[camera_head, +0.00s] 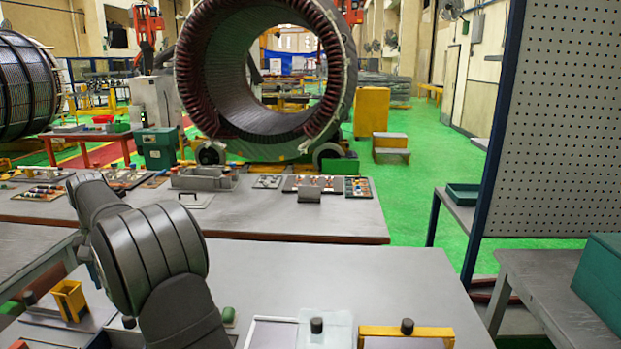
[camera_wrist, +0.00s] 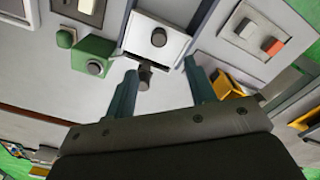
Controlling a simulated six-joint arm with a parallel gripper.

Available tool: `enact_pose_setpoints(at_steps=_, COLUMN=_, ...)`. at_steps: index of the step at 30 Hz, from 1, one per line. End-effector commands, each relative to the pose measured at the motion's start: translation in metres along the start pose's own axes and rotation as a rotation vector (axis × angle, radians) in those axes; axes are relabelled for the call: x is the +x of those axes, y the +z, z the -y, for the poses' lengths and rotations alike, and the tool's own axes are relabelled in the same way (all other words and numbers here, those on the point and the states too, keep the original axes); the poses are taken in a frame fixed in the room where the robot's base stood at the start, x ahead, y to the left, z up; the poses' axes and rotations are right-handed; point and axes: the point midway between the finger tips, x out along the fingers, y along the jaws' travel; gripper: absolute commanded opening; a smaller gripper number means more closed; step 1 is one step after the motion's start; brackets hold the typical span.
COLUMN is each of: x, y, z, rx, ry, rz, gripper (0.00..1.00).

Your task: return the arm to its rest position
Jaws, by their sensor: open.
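My gripper (camera_wrist: 163,98) shows in the wrist view with its two teal fingers apart and nothing between them. Beyond the fingers, a dark round knob (camera_wrist: 144,76) stands on a pale surface; I cannot tell its distance from the fingertips. In the head view my dark grey arm rises from the lower left and bends over the near table (camera_head: 320,270); the gripper itself is not visible there.
On the near table are a yellow holder (camera_head: 70,300), a green block (camera_head: 228,315), a white tray (camera_head: 270,333), and a yellow bracket (camera_head: 400,332). A perforated panel (camera_head: 560,120) stands at right. The large stator ring (camera_head: 340,80) is behind. The table's middle is clear.

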Motion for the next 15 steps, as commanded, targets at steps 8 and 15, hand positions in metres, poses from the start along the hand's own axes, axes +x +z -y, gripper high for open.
enact_pose_setpoints(at_steps=8, x=-0.04, y=-0.001, z=0.0, rx=0.007, ry=0.003, rz=-0.003, gripper=0.5)
enact_pose_setpoints(at_steps=15, x=0.01, y=-0.008, z=0.001, rx=0.054, ry=0.013, rz=-0.057, gripper=0.5)
